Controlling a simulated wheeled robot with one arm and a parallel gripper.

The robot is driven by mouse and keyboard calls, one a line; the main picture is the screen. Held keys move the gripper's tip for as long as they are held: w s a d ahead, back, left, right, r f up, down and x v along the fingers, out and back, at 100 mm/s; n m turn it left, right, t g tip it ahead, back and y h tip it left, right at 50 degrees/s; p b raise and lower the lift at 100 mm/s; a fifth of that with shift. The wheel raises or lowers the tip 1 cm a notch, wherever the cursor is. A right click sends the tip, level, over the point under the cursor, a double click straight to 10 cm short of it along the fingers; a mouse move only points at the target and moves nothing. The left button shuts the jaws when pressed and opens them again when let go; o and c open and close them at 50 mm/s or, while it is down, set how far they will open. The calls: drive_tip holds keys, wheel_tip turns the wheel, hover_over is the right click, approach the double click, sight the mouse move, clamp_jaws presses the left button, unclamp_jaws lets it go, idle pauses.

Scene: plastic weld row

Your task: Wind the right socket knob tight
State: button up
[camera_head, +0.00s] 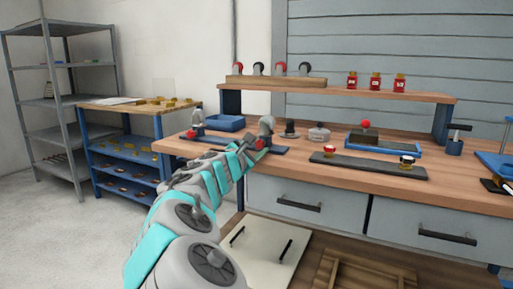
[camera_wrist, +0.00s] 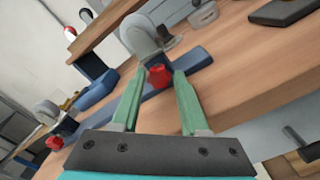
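The right socket (camera_head: 267,125) is a grey rounded body on a dark blue base strip; it also shows in the wrist view (camera_wrist: 138,36). Its red knob (camera_wrist: 159,76) faces my gripper and shows small in the head view (camera_head: 259,144). My gripper (camera_wrist: 160,75) is open, with one green finger on each side of the red knob at about the fingertips. I cannot tell whether either finger touches it. The left socket (camera_head: 196,118) has a similar red knob (camera_wrist: 54,143), apart from my gripper.
A blue tray (camera_head: 225,123) lies behind the sockets. A grey lidded container (camera_head: 319,133) stands right of them. A dark plate (camera_head: 370,165) with a red and a dark knob lies on the bench (camera_head: 460,194). A raised wooden shelf (camera_head: 350,91) runs along the back.

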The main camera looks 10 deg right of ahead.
drive_tip(key=o, duration=0.3)
